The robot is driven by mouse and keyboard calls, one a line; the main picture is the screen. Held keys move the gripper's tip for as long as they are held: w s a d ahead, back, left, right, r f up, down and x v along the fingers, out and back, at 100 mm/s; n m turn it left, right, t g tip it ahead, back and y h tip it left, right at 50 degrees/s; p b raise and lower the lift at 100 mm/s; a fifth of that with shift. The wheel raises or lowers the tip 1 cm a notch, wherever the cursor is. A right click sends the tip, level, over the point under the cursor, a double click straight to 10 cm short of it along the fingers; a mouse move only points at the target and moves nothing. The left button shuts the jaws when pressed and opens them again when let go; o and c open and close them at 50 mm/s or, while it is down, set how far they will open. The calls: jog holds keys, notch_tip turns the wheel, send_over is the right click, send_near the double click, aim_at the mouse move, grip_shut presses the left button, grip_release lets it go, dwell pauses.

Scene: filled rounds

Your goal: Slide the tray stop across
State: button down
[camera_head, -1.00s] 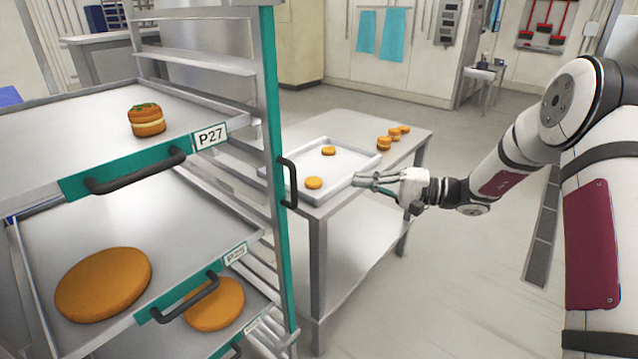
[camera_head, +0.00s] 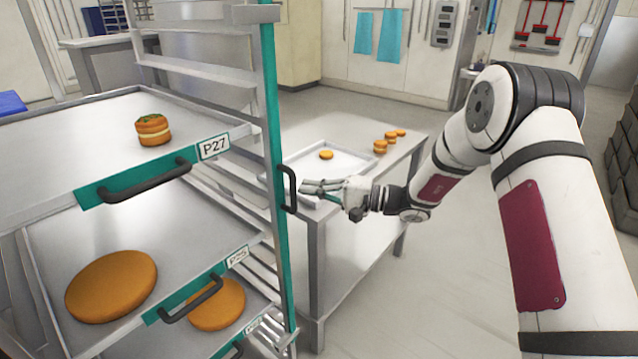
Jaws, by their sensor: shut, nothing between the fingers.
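The tray rack's teal front post (camera_head: 269,120) stands left of centre, with a black upright bar handle (camera_head: 290,188) on its right side. I cannot tell for certain which part is the tray stop; no separate stop is clearly seen. My gripper (camera_head: 306,187) is shut and empty, its fingers pointing left, close to the right of the black bar in the picture. I cannot tell whether they touch. Trays sit in the rack: the upper one, labelled P27 (camera_head: 214,147), holds a filled round (camera_head: 153,130), and a lower tray (camera_head: 160,215) holds a large plain round (camera_head: 111,286).
A steel table (camera_head: 350,240) stands behind my gripper, bearing a shallow tray (camera_head: 345,152) with a small round (camera_head: 326,155). Several small rounds (camera_head: 381,146) sit at the table's right side. Black tray handles (camera_head: 145,182) stick out from the rack. Floor right of the table is clear.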

aim_at(294, 200)
jog(key=shift+s, duration=0.1)
jog(key=s+a+p, duration=0.1)
jog(key=s+a, duration=0.1)
jog(key=s, duration=0.1)
jog(key=s+a+p, duration=0.1)
jog(key=shift+s+a+r+p, duration=0.1)
jog(key=shift+s+a+p, duration=0.2)
jog(key=shift+s+p, duration=0.1)
jog(key=shift+a, duration=0.15)
jog(key=shift+w+d+f+b, duration=0.2)
jog(key=shift+w+b, duration=0.15)
jog(key=shift+w, duration=0.05)
jog(key=w+d+b, duration=0.2)
jog(key=w, duration=0.1)
jog(key=shift+w+d+f, duration=0.1)
jog(key=shift+d, duration=0.2)
jog(key=b+v, duration=0.1)
jog(key=v, duration=0.8)
jog(key=shift+s+r, duration=0.2)
jog(key=shift+s, duration=0.1)
